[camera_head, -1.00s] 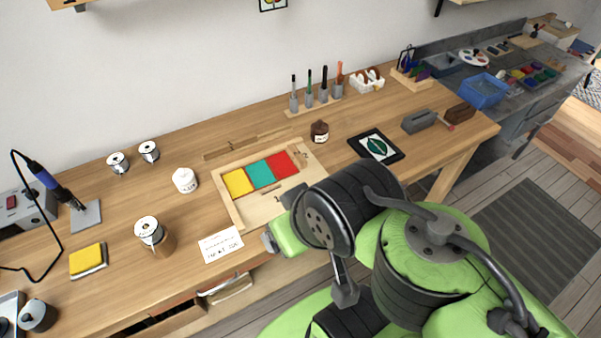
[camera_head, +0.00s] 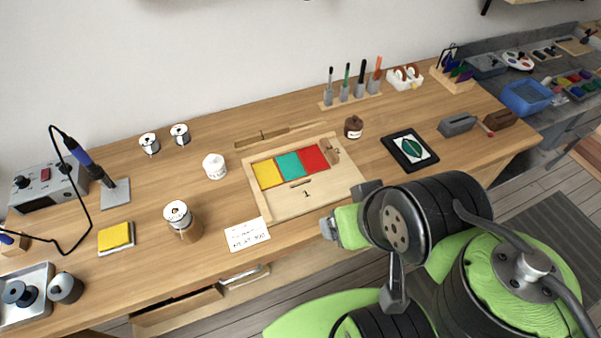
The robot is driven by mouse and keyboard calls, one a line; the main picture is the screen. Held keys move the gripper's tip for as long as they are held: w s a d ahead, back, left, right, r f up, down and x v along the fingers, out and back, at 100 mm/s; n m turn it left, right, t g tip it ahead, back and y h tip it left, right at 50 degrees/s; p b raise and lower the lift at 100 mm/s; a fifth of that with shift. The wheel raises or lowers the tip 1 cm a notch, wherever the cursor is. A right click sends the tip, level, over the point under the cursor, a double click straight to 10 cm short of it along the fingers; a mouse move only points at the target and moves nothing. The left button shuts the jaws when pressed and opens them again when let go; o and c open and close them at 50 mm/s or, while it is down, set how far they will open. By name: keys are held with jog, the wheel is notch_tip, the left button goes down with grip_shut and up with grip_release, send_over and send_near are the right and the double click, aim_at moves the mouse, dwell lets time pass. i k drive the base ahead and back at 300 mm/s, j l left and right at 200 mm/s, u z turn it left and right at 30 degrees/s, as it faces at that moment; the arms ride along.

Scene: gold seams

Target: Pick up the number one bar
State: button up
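A small thin bar (camera_head: 300,183) lies on the light wooden tray (camera_head: 335,198), just above a dark "1" mark on the tray floor. It sits below the row of yellow, teal and red squares. A longer wooden strip (camera_head: 285,132) lies behind the tray and has a small dark mark; I cannot tell whether it bears a number. My gripper (camera_head: 327,228) is at the end of my green and black arm, right of the white card and near the table's front edge. It is apart from the small bar. Its fingers are too small and turned to read.
A white card (camera_head: 247,234) lies in front of the tray. An open drawer (camera_head: 180,311) juts out below the table front.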

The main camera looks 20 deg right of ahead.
aim_at(239, 141)
jog(key=i+l+u, duration=0.15)
jog(key=l+u, duration=0.2)
jog(key=u, duration=0.15)
jog(key=i+l+u, duration=0.1)
jog(key=l+u, duration=0.25)
jog(key=u, duration=0.15)
